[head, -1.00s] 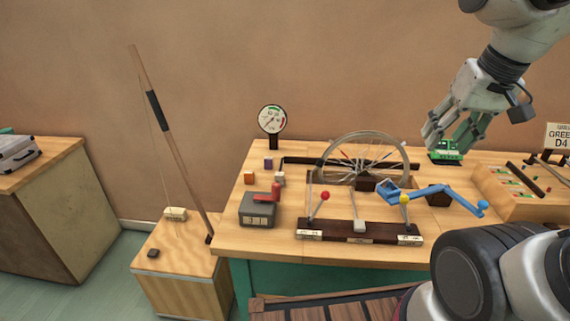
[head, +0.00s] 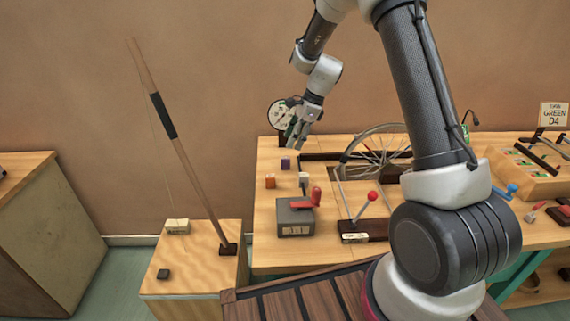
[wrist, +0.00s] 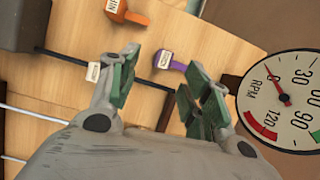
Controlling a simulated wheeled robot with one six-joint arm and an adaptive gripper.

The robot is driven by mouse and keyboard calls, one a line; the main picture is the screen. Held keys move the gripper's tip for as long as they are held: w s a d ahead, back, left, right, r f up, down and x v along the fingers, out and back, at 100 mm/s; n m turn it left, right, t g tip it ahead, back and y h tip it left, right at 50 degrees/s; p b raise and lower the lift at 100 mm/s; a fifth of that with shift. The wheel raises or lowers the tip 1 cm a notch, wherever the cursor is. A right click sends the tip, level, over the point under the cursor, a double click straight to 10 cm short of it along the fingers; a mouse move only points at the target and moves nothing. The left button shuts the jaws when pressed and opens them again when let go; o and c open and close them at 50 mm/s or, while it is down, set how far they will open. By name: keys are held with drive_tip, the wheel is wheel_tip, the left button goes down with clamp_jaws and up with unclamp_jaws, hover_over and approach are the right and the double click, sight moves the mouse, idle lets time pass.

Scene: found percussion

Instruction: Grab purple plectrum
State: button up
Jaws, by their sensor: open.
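The purple plectrum (head: 286,163) stands on the far left part of the wooden table, seen as a small purple block. In the wrist view the purple plectrum (wrist: 178,66) shows a white label and lies just beyond and between my fingertips. My gripper (head: 297,140) is above and behind it, fingers pointing down, with a gap that I cannot judge exactly. In the wrist view my gripper (wrist: 163,80) is open with nothing between its green-padded fingers.
An orange block (head: 270,181) and a white one (head: 304,179) stand close by. The RPM gauge (wrist: 288,98) is close beside my right finger. A grey box with a red handle (head: 296,217) and a spoked wheel (head: 372,160) are near. A dark rod (wrist: 60,60) runs past.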

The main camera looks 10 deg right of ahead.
sight(285, 157)
drive_tip(key=shift+m, duration=0.3)
drive_tip(key=x, duration=0.4)
drive_tip(key=shift+w+d+f, duration=0.1)
drive_tip(key=shift+w+f, duration=0.15)
drive_tip(key=shift+w, duration=0.05)
drive_tip(key=x, duration=0.5)
drive_tip(key=shift+w+d+f, duration=0.15)
drive_tip(key=shift+d, duration=0.1)
drive_tip(key=c, duration=1)
